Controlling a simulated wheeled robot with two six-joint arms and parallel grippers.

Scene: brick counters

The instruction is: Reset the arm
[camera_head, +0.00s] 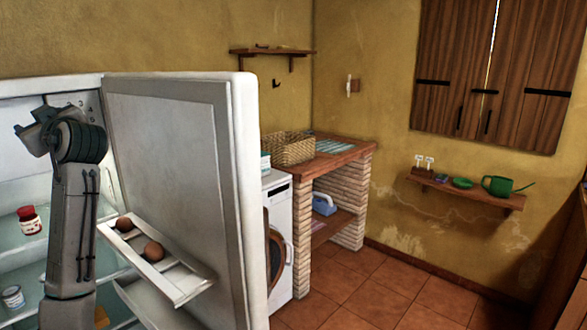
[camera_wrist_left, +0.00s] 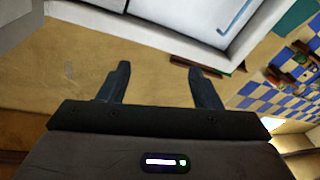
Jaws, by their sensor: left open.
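My left arm (camera_head: 75,210) rises at the left of the head view, in front of the open fridge. Its upper end bends near the top of the fridge opening, and I cannot make out the fingers there. In the left wrist view my left gripper (camera_wrist_left: 159,68) has its two fingers wide apart with nothing between them. Beyond the fingers are a tan wall surface and a white panel edge (camera_wrist_left: 190,25). My right gripper is in neither view.
The fridge door (camera_head: 180,150) stands open just right of my arm, with two brown eggs (camera_head: 153,251) on its shelf. A red-lidded jar (camera_head: 29,220) and a small can (camera_head: 13,297) stand inside. Beyond are a washing machine (camera_head: 282,230) and a brick counter (camera_head: 345,158). Tiled floor is clear at right.

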